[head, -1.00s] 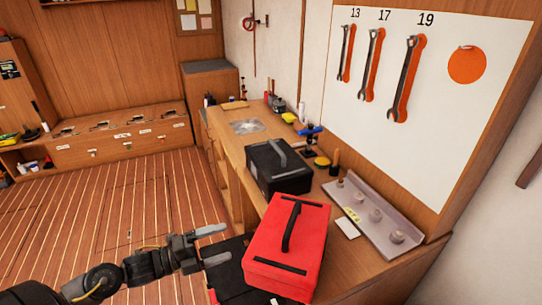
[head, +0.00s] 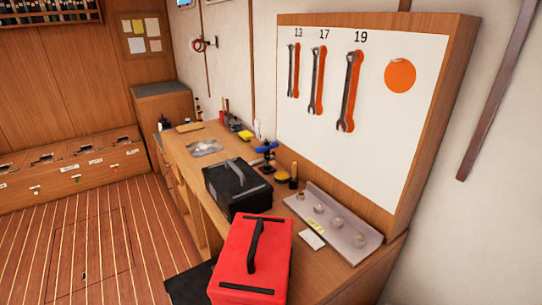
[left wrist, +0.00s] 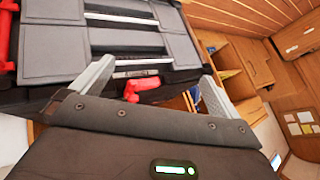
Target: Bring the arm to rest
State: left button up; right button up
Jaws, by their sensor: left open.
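My left gripper (left wrist: 155,84) shows in the left wrist view with its two grey fingers spread apart and nothing clearly held. A dark grey case (left wrist: 60,40) with a red latch (left wrist: 140,88) lies beyond the fingers. The latch appears between the fingers in the picture; I cannot tell how far off it is. My left arm is out of the head view, and my right gripper is in neither view.
In the head view a red toolbox (head: 252,262) and a black toolbox (head: 237,187) stand on the wooden bench (head: 185,150). A grey tray (head: 335,222) lies beside them. Wrenches (head: 317,80) hang on the white board (head: 345,150). Open floor (head: 80,240) is at the left.

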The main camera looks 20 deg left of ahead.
pick_arm(q)
jog(key=s+d+f+n+g, duration=0.2)
jog(key=s+d+f+g, duration=0.15)
jog(key=s+f, duration=0.45)
jog(key=s+d+f+n+g, duration=0.2)
jog(key=s+d+f, duration=0.35)
jog(key=s, duration=0.35)
jog(key=s+d+f+g, duration=0.1)
jog(key=s+d+f, duration=0.1)
jog(key=d, duration=0.4)
jog(key=s+d+f, duration=0.1)
jog(key=s+d, duration=0.2)
jog(key=d, duration=0.4)
jog(key=shift+s+d+f+n+g+h, duration=0.15)
jog(key=shift+s+f+n+g+h, duration=0.15)
jog(key=shift+s+f+g+h, duration=0.1)
